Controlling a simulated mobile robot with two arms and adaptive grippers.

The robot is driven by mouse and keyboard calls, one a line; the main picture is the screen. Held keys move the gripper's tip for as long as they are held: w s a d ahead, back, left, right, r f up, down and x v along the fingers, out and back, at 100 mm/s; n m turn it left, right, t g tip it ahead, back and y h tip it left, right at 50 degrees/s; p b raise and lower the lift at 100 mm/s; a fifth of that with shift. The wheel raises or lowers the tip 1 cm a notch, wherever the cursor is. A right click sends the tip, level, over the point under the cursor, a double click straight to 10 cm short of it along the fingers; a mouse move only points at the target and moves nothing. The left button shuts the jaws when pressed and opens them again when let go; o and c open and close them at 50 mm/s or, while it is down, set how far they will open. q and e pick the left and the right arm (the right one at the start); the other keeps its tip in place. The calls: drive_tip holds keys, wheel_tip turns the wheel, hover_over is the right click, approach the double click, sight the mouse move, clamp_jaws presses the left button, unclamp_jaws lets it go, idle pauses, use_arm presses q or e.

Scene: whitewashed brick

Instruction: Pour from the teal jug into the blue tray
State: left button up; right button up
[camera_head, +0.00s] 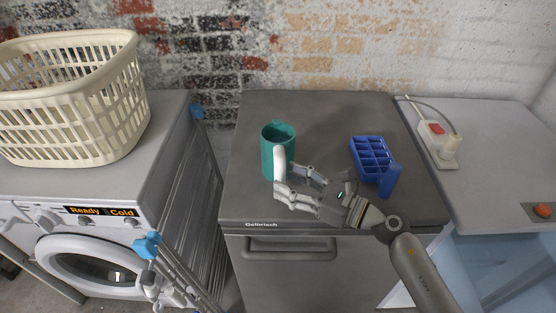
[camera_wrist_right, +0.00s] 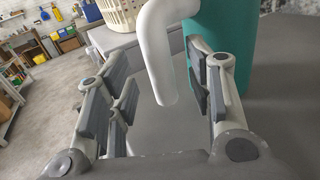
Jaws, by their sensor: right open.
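The teal jug (camera_head: 269,148) stands upright on the grey top of the appliance, its white handle (camera_head: 280,162) toward me. The blue tray (camera_head: 367,152), divided into several compartments, lies to its right. My right gripper (camera_head: 287,181) is at the jug's handle, open. In the right wrist view the white handle (camera_wrist_right: 163,50) hangs between the spread fingers, with visible gaps, and the teal jug body (camera_wrist_right: 228,45) is behind the right finger. The jug's contents cannot be made out. My left gripper is not in view.
A small blue upright block (camera_head: 390,180) stands at the tray's front right, close to my right wrist. A white power strip (camera_head: 437,142) lies on the right-hand surface. A cream laundry basket (camera_head: 75,110) sits on the washer at left. A folded rack (camera_head: 195,190) fills the gap.

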sight(280, 177)
drive_tip(key=shift+x, duration=1.6)
drive_tip(key=shift+s+d, duration=0.1)
drive_tip(key=shift+c, duration=0.4)
clamp_jaws()
drive_tip(key=shift+r, duration=0.1)
